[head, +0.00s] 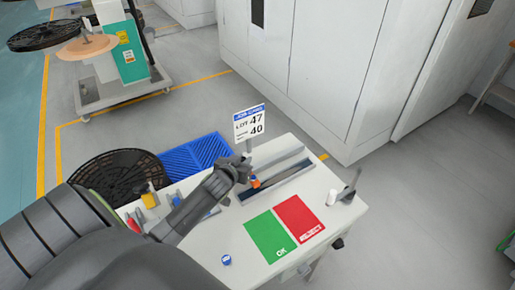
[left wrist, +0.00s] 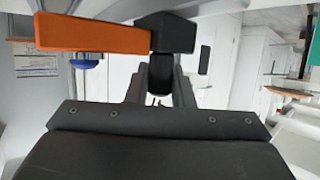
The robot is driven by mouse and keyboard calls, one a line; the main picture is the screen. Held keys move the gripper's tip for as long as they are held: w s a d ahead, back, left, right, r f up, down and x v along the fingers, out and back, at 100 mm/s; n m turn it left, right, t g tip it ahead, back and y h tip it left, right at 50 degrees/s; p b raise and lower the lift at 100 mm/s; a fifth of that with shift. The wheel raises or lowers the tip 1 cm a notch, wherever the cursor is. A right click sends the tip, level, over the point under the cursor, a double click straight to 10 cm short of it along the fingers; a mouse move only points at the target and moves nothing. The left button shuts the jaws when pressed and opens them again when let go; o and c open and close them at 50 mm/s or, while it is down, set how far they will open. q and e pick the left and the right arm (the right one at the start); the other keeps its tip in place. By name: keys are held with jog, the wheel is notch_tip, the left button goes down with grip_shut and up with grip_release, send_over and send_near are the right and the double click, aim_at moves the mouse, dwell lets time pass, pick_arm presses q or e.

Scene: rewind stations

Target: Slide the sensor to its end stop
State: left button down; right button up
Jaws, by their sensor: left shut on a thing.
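The sensor, with an orange part (head: 255,182), sits by the left end of the dark slotted rail (head: 285,182) on the white table. My left gripper (head: 241,170) is at that end of the rail, shut on the sensor. In the left wrist view the orange bar (left wrist: 92,36) runs left from a black block (left wrist: 175,33) at the fingertips. The gripper covers part of the sensor, and the end stop cannot be made out. My right gripper is not in view.
A lot sign (head: 250,124) stands behind the rail. Green OK (head: 270,237) and red reject (head: 299,220) mats lie in front.

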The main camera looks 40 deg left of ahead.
pick_arm(q)
jog(key=s, duration=0.1)
jog(key=s+a, duration=0.1)
jog(key=s, duration=0.1)
jog(key=shift+s+a+p, duration=0.25)
jog(key=shift+s+p, duration=0.05)
jog(key=shift+s, duration=0.05)
jog(key=shift+f, duration=0.1)
jog(key=c, duration=1.6)
grip_release()
jog(key=o, duration=0.3)
jog(key=shift+s+a, duration=0.1)
jog(key=shift+s, duration=0.05)
jog(key=shift+o, duration=0.2)
